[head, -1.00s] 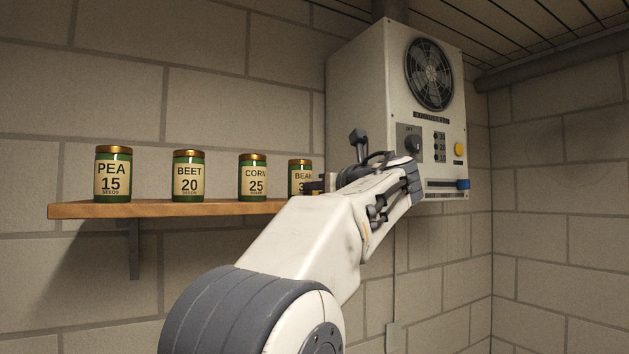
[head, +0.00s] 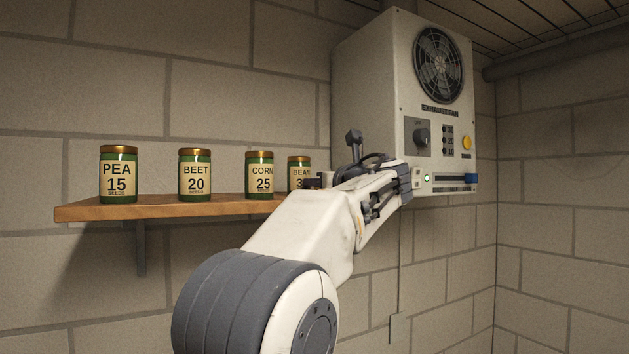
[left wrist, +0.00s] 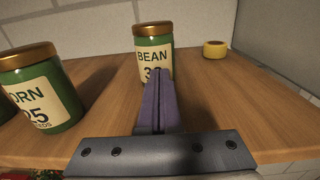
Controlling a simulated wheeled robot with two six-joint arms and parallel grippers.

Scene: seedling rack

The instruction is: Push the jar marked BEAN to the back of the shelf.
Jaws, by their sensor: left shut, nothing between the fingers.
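The jar marked BEAN (head: 299,172) is green with a gold lid and stands upright on the wooden shelf (head: 100,211), right of the CORN jar. The left wrist view shows it (left wrist: 153,52) ahead of my fingers, farther back than the CORN jar (left wrist: 38,88). Some bare shelf shows behind it. My left gripper (left wrist: 158,78) is shut and empty. Its fingertips overlap the lower label; contact is likely but not certain. In the head view my left gripper (head: 311,182) is at the jar's right side, partly hidden by my arm. My right gripper is not in view.
The PEA jar (head: 118,174) and BEET jar (head: 195,175) stand farther left on the shelf. A yellow roll (left wrist: 215,49) lies at the shelf's back right. A white fan unit (head: 365,85) hangs on the wall right of the shelf. Bare shelf lies right of BEAN.

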